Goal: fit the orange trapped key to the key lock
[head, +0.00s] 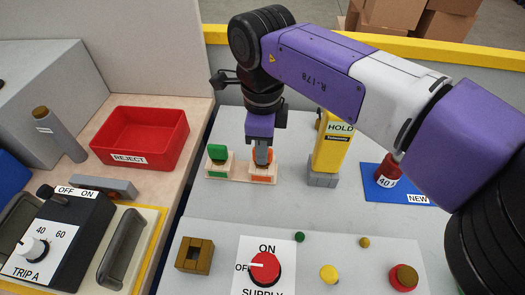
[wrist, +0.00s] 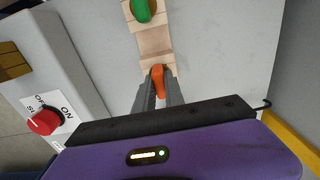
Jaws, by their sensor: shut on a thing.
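The orange trapped key (head: 262,158) stands in the right-hand place of a pale wooden rack (head: 240,172). My gripper (head: 263,150) is above it, pointing down, with its fingers shut on the key. In the wrist view the orange key (wrist: 157,76) shows between the fingertips (wrist: 158,90), at the end of the wooden rack. Whether its lower end still sits in the rack is hidden. A brass block with a dark opening (head: 195,254), which looks like the key lock, is on the sloping panel at the front left. It is empty and well apart from the gripper.
A green key (head: 217,153) stands in the rack's left place. A yellow HOLD post (head: 331,145) rises close to the right. The panel carries a red SUPPLY knob (head: 265,268) and several small buttons. A red REJECT tray (head: 142,135) is at left.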

